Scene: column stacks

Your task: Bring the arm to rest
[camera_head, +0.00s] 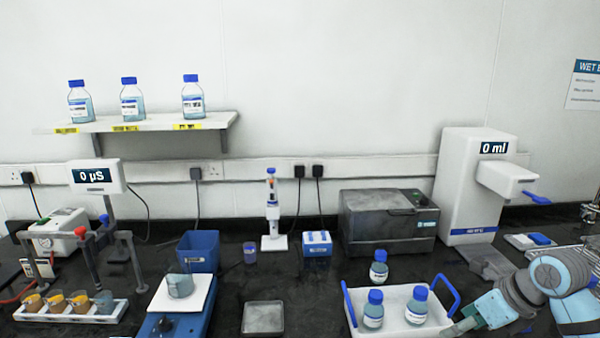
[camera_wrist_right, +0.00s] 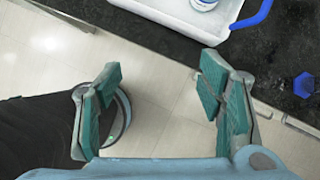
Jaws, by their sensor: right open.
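My right gripper (camera_head: 462,324) is at the lower right of the head view, beside the right end of the white tray. In the right wrist view, its two teal-padded fingers (camera_wrist_right: 163,100) are spread apart with nothing between them. Below them show the pale floor and the dark counter's front edge. My right arm (camera_head: 550,285) is bent over the right part of the counter. My left gripper is not in view.
A white tray (camera_head: 394,328) with blue handles holds two blue-capped bottles; another bottle (camera_head: 379,268) stands behind it. A dispenser (camera_head: 465,190) stands behind my right arm. A blue-capped item (camera_wrist_right: 303,85) lies right of the gripper in the wrist view.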

